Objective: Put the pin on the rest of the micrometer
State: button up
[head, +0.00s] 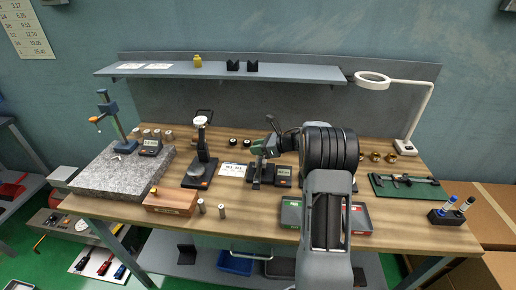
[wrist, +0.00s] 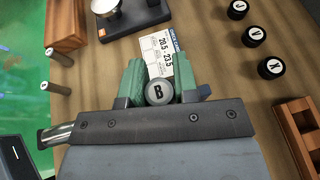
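My gripper (wrist: 160,88) has green fingertips closed on both sides of a round grey pin (wrist: 158,92), whose end marked B faces the camera. In the head view my gripper (head: 258,150) is over the middle of the bench, just behind and above the micrometer (head: 256,180), a dark stand with a small display (head: 283,172) beside it. A silver cylinder (wrist: 58,132), which looks like part of the micrometer, shows left of my gripper in the wrist view. The rest is hidden or too small to make out. The pin's lower end is hidden.
A printed card (head: 232,170) and a dial stand (head: 198,172) are left of the micrometer. Two pins (head: 222,211) stand by a wooden box (head: 172,200) near the front edge. Black lettered cylinders (wrist: 254,34) stand behind. Shallow trays (head: 291,213) are right, under my arm.

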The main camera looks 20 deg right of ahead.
jog(key=o, duration=0.4)
jog(key=shift+r, duration=0.15)
jog(key=shift+r+p, duration=0.2)
jog(key=shift+p, duration=0.25)
jog(key=b+v, duration=0.3)
jog(key=v, duration=0.8)
jog(key=w+a+r+m+t+h, duration=0.1)
jog(key=a+r+m+t+h, duration=0.35)
jog(key=m, duration=0.65)
jog(key=a+r+m+t+h, duration=0.1)
jog(key=r+m+t+h, duration=0.1)
jog(key=r+m+h, duration=0.75)
jog(key=s+a+f+m+g+y, duration=0.1)
jog(key=s+a+f+m+g, duration=0.2)
jog(key=s+m, duration=0.5)
jog(key=s+a+f+m+g+y, duration=0.1)
jog(key=s+a+f+m+g, duration=0.3)
jog(key=s+a+f+m, duration=0.2)
jog(key=s+a+f+m+g+y, duration=0.1)
jog(key=s+a+f+m+g, duration=0.3)
jog(key=s+f+m, duration=0.3)
jog(key=shift+s+a+m+g+y, duration=0.15)
jog(key=shift+s+m+y, duration=0.05)
jog(key=shift+s+m, duration=0.9)
jog(key=shift+s+a+m+g+y, duration=0.1)
jog(key=shift+s+a+m+y, duration=0.1)
jog(key=shift+s+m, duration=0.85)
